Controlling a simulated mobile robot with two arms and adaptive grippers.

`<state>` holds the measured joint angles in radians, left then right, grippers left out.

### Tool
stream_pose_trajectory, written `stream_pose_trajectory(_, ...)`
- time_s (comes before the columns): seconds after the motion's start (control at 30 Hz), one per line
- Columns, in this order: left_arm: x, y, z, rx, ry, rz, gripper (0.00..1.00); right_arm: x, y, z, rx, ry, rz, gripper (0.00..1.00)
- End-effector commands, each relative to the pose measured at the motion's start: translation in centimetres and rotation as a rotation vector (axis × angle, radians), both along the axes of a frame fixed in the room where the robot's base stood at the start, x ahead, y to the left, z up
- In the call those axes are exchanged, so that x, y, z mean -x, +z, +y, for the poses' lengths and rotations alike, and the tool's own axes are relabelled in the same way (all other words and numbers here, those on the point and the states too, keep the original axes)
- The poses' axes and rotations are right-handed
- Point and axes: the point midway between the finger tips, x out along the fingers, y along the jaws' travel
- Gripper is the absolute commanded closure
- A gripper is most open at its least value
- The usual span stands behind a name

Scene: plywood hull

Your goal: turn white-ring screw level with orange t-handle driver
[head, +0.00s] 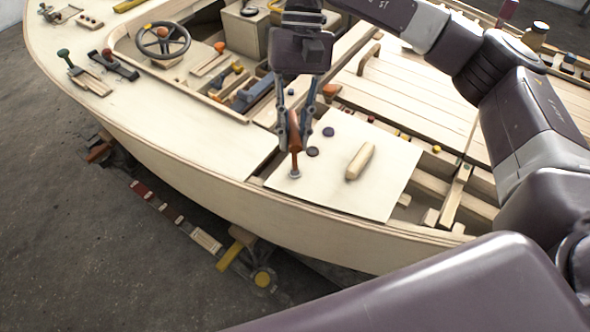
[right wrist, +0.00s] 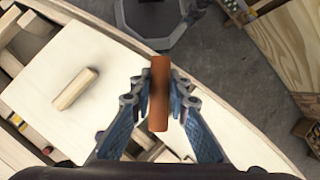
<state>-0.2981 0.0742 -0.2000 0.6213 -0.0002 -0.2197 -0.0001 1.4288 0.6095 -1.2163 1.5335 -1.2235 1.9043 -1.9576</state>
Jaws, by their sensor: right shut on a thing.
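The orange t-handle driver (head: 294,142) stands nearly upright on a pale plywood panel (head: 388,195) of the hull. My right gripper (head: 294,130) is shut on its handle from above. The driver's lower end meets a small pale grey-white ring (head: 295,174) near the panel's front left corner. The screw head is hidden under the driver, so its height cannot be told. My left gripper is not in view.
Two dark discs (head: 312,152) (head: 328,131) lie on the panel behind the driver. A pale wooden block (head: 360,161) lies to its right. A steering wheel (head: 163,41) and a tool compartment are at the back left. Open framing lies right of the panel.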

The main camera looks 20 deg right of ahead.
Motion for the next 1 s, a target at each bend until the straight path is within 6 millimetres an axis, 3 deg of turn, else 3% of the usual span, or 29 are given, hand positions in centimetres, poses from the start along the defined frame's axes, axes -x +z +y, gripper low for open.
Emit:
stream_pose_trajectory(0.27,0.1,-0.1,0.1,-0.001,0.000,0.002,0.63,0.0,0.2,0.0,0.000,0.005,-0.001,1.00)
stream_pose_trajectory(0.4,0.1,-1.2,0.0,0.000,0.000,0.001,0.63,0.0,-0.1,0.0,-0.001,0.118,-0.001,1.00)
stream_pose_trajectory(0.5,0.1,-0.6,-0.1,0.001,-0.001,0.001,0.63,0.0,0.3,-0.1,0.000,0.246,0.000,1.00)
stream_pose_trajectory(0.7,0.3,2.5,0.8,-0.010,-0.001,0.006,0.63,0.1,0.9,-0.5,0.003,0.478,0.001,1.00)
stream_pose_trajectory(1.0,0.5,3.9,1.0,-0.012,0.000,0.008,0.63,0.1,0.4,-0.9,0.001,0.787,-0.001,1.00)
